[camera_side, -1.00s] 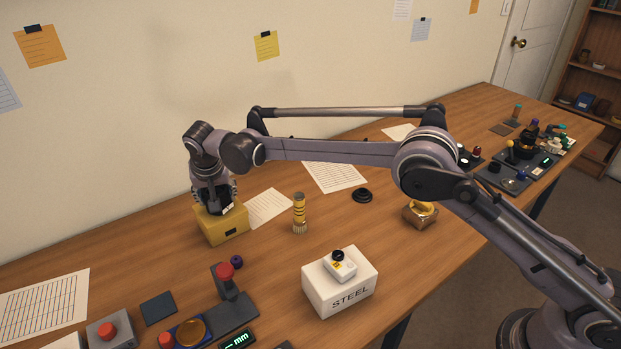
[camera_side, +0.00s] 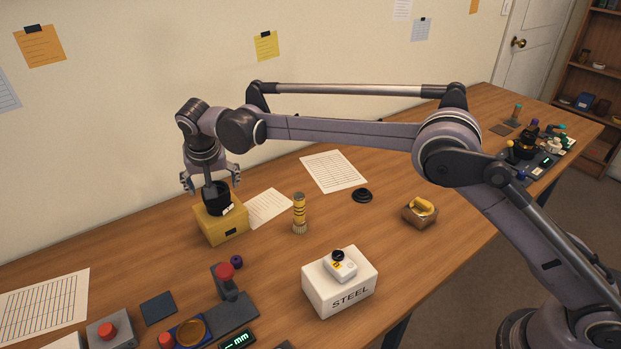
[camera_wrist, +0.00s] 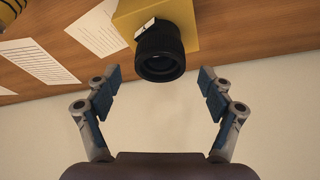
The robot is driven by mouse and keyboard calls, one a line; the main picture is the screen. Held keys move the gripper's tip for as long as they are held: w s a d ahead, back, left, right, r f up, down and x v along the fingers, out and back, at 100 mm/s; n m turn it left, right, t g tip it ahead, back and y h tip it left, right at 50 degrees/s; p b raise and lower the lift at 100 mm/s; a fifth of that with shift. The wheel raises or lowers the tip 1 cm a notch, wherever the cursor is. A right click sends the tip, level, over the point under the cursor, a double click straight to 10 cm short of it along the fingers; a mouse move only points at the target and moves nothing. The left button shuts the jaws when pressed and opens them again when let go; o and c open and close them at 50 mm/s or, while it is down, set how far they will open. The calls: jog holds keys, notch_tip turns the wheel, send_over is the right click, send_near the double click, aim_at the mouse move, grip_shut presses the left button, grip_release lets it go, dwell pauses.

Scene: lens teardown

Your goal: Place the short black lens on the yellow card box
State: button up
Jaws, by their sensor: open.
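The short black lens (camera_side: 217,201) stands upright on top of the yellow card box (camera_side: 222,228) in the side view. In the wrist view the lens (camera_wrist: 160,54) shows its dark open end, with the yellow box (camera_wrist: 187,22) behind it. My gripper (camera_side: 211,180) is above the lens, its fingers spread wide to either side. In the wrist view both fingers of my gripper (camera_wrist: 158,88) are apart with nothing between them, and the lens lies beyond the tips.
A yellow-banded cylinder (camera_side: 300,213) stands right of the box. A white STEEL block (camera_side: 340,288) with a small device on it is nearer. A black disc (camera_side: 362,195) and paper sheets (camera_side: 333,171) lie behind. Button stands are at front left.

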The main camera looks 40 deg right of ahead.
jog(key=d+v, duration=0.1)
jog(key=v, duration=0.5)
jog(key=s+d+r+n+y, duration=0.1)
jog(key=s+d+r, duration=0.3)
jog(key=s+d, duration=0.4)
jog(key=s+d+r+n, duration=0.1)
jog(key=s+d+r, duration=0.4)
jog(key=d, duration=0.5)
jog(key=s+d+f+n+t, duration=0.1)
jog(key=s+d+f, duration=0.3)
jog(key=s, duration=0.5)
jog(key=s+d+f+t, duration=0.1)
jog(key=s+d+f, duration=0.4)
jog(key=s, duration=0.5)
jog(key=shift+s+d+f+n+t, duration=0.3)
jog(key=shift+f+n, duration=0.1)
jog(key=shift+f, duration=0.2)
jog(key=shift+w, duration=0.1)
